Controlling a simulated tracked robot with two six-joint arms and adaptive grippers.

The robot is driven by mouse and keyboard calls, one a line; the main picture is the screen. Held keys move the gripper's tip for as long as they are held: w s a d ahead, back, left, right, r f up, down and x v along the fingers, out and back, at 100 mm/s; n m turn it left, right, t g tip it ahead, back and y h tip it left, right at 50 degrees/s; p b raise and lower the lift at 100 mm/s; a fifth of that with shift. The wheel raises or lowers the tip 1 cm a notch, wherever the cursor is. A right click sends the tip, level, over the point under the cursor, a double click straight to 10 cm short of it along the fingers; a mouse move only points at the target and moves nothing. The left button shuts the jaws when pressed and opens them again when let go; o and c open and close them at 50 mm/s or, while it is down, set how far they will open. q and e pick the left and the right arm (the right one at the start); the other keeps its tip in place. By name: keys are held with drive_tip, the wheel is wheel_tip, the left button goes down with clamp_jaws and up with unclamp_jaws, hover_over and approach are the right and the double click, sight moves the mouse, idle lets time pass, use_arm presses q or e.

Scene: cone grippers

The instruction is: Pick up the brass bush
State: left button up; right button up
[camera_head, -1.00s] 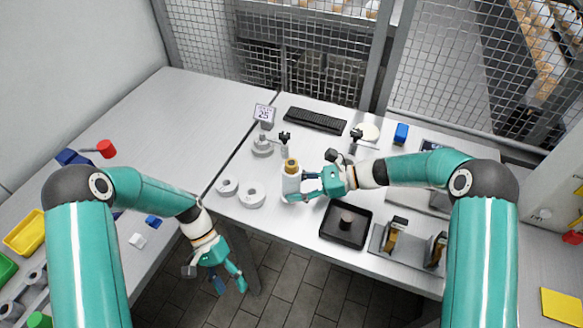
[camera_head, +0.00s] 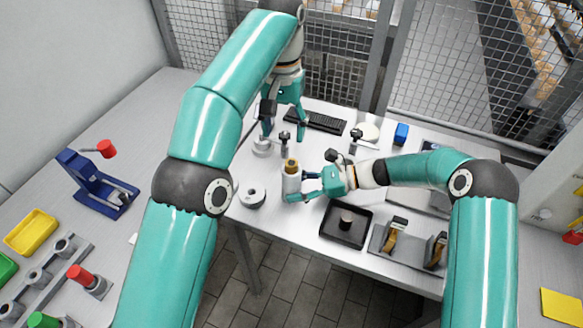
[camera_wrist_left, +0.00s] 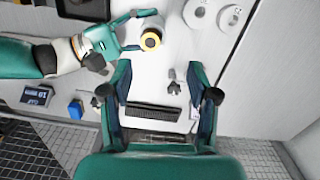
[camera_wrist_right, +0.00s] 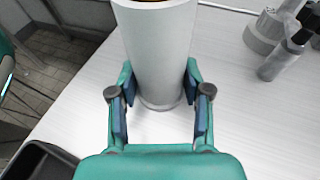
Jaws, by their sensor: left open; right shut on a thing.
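The brass bush (camera_head: 291,165) is a gold ring-like piece at the top of a white upright cylinder (camera_head: 291,184). In the left wrist view the bush (camera_wrist_left: 151,40) shows from above with a dark middle. My right gripper (camera_head: 305,188) is shut around the white cylinder, below the bush; the right wrist view shows its fingers on both sides of the cylinder (camera_wrist_right: 160,55). My left gripper (camera_head: 283,126) is open and empty, pointing down over the back of the table beyond the bush. In the left wrist view nothing is between its fingers (camera_wrist_left: 159,72).
A small dark clamp-like post (camera_head: 285,142) stands behind the bush. A white ring (camera_head: 252,197) lies to the left; a keyboard (camera_head: 318,121) lies behind.

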sight(292, 162)
use_arm(q)
drive_tip(key=shift+t, duration=0.4)
drive_tip(key=shift+s+d+f, duration=0.1)
drive_tip(key=shift+d+f, duration=0.15)
drive_tip(key=shift+f, duration=1.35)
drive_tip(key=shift+w+d+f, duration=0.1)
drive_tip(key=shift+d+f, duration=0.15)
drive_tip(key=shift+f, duration=1.3)
drive_tip(key=shift+s+d+f, duration=0.1)
drive_tip(key=shift+d+f, duration=0.15)
drive_tip(key=shift+f, duration=1.35)
clamp_jaws()
